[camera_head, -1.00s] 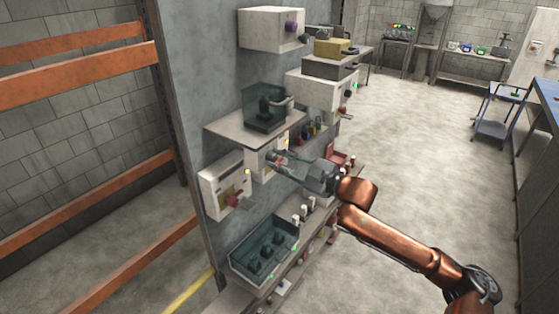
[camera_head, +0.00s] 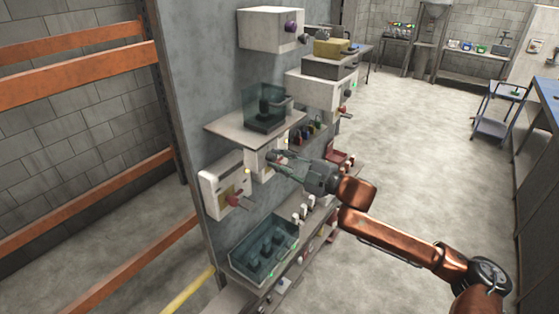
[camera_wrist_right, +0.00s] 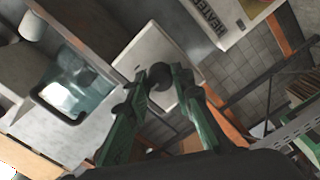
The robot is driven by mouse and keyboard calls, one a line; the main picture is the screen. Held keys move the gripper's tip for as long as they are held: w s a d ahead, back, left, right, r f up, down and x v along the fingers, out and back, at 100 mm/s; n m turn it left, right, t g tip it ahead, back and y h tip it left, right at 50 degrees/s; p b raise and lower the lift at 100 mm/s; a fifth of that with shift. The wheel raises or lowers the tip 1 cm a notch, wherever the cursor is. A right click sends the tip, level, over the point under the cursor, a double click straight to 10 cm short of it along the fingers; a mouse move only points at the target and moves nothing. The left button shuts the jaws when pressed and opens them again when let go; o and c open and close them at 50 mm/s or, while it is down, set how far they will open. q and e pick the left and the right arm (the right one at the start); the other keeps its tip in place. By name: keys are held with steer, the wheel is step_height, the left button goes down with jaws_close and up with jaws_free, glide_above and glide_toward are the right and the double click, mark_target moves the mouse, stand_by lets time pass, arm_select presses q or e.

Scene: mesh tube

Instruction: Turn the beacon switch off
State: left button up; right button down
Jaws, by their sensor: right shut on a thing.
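A small white switch box (camera_head: 258,168) is mounted on the grey panel below a shelf. In the right wrist view its pale face (camera_wrist_right: 140,50) carries a dark round knob (camera_wrist_right: 158,88). I cannot read a beacon label on it. My right gripper (camera_head: 276,162) reaches in from the right at this box. In the right wrist view the green fingers of the right gripper (camera_wrist_right: 168,76) are shut on the knob and partly hide it. The knob's setting cannot be told. My left gripper is not in view.
A box with a red knob (camera_head: 232,200) is left of the gripper; lettering like HEATER shows on a neighbouring box (camera_wrist_right: 215,22). A shelf with a glassy dark case (camera_head: 266,108) is above. A clear teal bin (camera_head: 264,250) is below. Open floor lies right.

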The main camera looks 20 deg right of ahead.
steer(key=c, duration=1.7)
jaws_free()
steer(key=shift+v, duration=6)
steer(key=shift+d, duration=0.1)
